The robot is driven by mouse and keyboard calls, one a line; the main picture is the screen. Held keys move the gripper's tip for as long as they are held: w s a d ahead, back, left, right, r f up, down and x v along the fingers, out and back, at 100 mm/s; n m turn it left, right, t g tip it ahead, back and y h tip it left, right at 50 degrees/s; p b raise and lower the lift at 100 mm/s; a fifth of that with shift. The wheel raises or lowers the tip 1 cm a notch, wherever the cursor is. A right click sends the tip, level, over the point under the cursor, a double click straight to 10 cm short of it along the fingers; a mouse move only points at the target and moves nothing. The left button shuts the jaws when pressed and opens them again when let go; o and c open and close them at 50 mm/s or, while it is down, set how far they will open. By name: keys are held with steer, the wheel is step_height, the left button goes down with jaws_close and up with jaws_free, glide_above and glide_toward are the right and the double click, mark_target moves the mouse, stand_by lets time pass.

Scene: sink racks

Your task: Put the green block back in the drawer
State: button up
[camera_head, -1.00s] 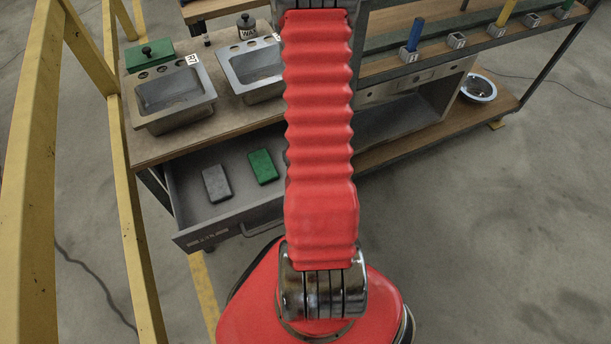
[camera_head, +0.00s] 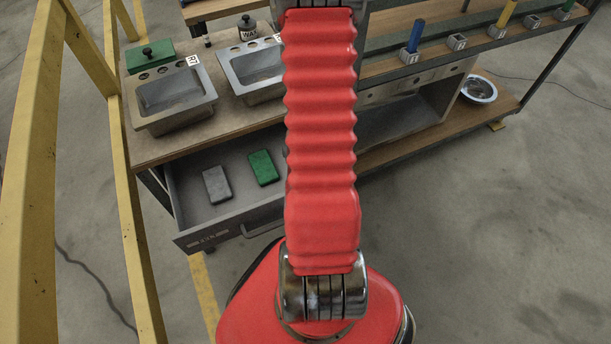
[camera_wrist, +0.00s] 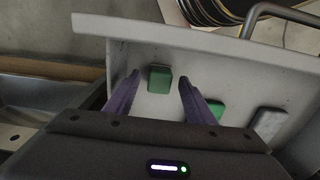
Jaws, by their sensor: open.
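In the wrist view, a dark green block (camera_wrist: 160,78) is inside the open drawer (camera_wrist: 120,30), between the two purple fingers of my gripper (camera_wrist: 158,79). The fingers are open, with a visible gap on either side of the block. It appears to rest on the drawer floor. A second, brighter green block (camera_wrist: 217,108) is partly hidden behind the right finger. In the head view, this green block (camera_head: 263,167) lies in the drawer (camera_head: 215,232); my arm hides the gripper and the other green block.
A grey block (camera_head: 216,185) lies in the drawer, left of the green one. Two metal sinks (camera_head: 172,100) stand on the counter above. A yellow railing (camera_head: 130,180) is at left. A metal bowl (camera_head: 478,89) is on the right shelf.

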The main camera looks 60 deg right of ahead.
step_height(320, 180, up, 9)
steer(key=shift+r, duration=0.15)
stand_by(0.4)
stand_by(0.7)
steer(key=w+a+r+n+t+h, duration=0.1)
steer(key=w+a+r+n, duration=0.1)
steer(key=w+a+r, duration=0.4)
steer(key=w+a+r+n+t, duration=0.1)
steer(key=w+a+r, duration=0.1)
steer(key=a+r, duration=0.7)
steer(key=s+a+r+n+t+y, duration=0.1)
steer(key=s+a+r+n+t, duration=0.2)
steer(key=a+r, duration=1)
steer(key=s+a, duration=0.1)
steer(key=a, duration=0.2)
steer(key=shift+s+r+t, duration=0.15)
steer(key=shift+s+t, duration=0.1)
steer(key=shift+t, duration=0.05)
